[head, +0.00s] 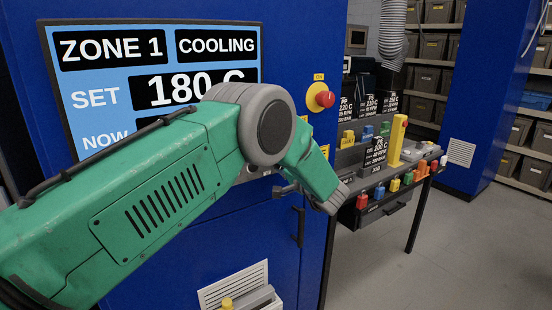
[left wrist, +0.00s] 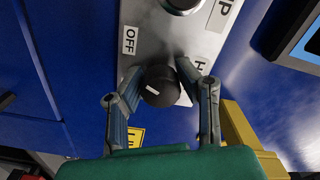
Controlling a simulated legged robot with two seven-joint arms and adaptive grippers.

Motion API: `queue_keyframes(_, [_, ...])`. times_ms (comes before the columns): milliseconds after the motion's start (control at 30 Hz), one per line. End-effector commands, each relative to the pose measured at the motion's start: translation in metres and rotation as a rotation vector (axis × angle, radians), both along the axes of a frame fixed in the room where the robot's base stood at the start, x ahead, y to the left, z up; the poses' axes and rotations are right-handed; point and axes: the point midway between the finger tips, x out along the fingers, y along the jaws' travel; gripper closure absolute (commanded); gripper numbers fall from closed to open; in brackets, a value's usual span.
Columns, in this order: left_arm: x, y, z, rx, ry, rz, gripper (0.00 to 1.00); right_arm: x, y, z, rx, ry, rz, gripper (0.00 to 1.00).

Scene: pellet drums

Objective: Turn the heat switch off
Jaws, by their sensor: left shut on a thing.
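The heat switch is a round black knob (left wrist: 160,85) with a white mark on the lower left of its face in the left wrist view. It sits on a grey metal plate (left wrist: 150,20) with an OFF label (left wrist: 129,40) and a partly hidden label starting with H (left wrist: 201,64). My left gripper (left wrist: 160,69) has one finger on each side of the knob and is shut on it. In the head view my green arm hides most of the plate and the knob. The display (head: 153,47) reads ZONE 1, COOLING, SET 180 C. My right gripper is not in view.
Another black knob (left wrist: 182,4) sits on the same plate. A red emergency button (head: 320,97) is on the blue cabinet, right of my arm. A bench (head: 400,190) with coloured blocks and black signs stands beyond it. The floor (head: 470,250) at right is clear.

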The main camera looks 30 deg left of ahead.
Motion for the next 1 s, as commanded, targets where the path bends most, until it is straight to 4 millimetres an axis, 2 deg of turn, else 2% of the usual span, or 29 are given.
queue_keyframes(33, [0.0021,-0.0070,-0.0015,-0.001,0.019,-0.015,1.00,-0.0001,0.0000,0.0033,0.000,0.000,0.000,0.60])
queue_keyframes(700, [0.0026,-0.0065,-0.0051,0.019,0.072,-0.017,1.00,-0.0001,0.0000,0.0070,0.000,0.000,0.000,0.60])
queue_keyframes(733, [0.0025,-0.0064,-0.0052,0.019,0.072,-0.016,0.60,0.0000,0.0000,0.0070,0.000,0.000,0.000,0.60])
queue_keyframes(767, [0.0025,-0.0063,-0.0052,0.019,0.072,-0.016,0.51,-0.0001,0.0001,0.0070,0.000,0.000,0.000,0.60])
queue_keyframes(1000, [0.0002,0.0002,-0.0034,0.019,0.069,-0.008,0.51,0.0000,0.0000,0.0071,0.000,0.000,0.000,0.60])
